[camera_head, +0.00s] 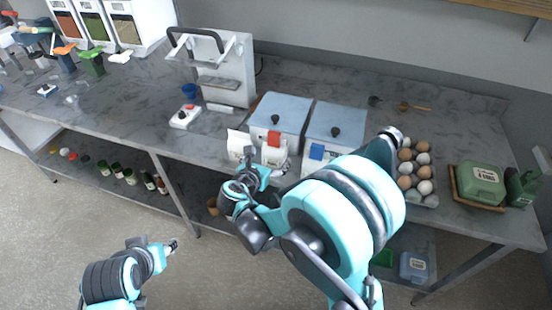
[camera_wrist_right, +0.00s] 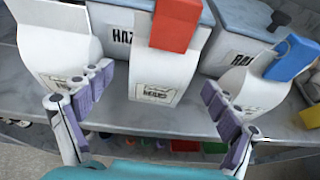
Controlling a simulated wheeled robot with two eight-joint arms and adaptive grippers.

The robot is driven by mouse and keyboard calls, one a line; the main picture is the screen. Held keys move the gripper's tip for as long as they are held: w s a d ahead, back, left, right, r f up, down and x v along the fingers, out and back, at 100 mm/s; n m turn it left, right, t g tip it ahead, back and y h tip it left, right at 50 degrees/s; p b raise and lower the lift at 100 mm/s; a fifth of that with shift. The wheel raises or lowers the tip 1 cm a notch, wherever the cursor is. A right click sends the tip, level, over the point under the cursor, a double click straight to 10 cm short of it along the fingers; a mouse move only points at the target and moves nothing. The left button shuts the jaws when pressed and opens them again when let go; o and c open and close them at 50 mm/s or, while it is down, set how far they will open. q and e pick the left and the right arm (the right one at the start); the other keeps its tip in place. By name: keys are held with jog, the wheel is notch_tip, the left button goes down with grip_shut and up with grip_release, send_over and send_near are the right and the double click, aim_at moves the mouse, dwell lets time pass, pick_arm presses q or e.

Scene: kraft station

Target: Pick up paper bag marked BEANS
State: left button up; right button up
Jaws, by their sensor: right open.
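A white paper bag with a red clip (camera_wrist_right: 163,60) stands in the middle of the right wrist view; its small label is too blurred to read surely. In the head view its red clip (camera_head: 274,139) shows behind my right gripper (camera_head: 258,174). In the wrist view my right gripper (camera_wrist_right: 157,90) is open, with its fingers spread to either side of this bag. Another white bag (camera_wrist_right: 58,45) stands to the left, and one with a blue clip (camera_wrist_right: 255,88) to the right. My left gripper (camera_head: 172,246) is low at the left, away from the counter; its jaws are unclear.
Two lidded bins (camera_head: 281,112) (camera_head: 336,125) stand right behind the bags. A white machine (camera_head: 216,70) is to the left, an egg tray (camera_head: 428,200) and a green carton (camera_head: 481,184) to the right. The counter's front edge is close to the bags. A shelf with jars (camera_head: 130,177) is below.

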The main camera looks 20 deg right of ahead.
aim_at(272, 156)
jog(key=b+x, duration=0.1)
jog(key=x, duration=0.4)
jog(key=shift+f+b, duration=0.1)
jog(key=shift+b, duration=0.3)
jog(key=shift+s+a, duration=0.1)
jog(key=shift+s, duration=0.05)
jog(key=shift+c, duration=0.7)
jog(key=c, duration=1.4)
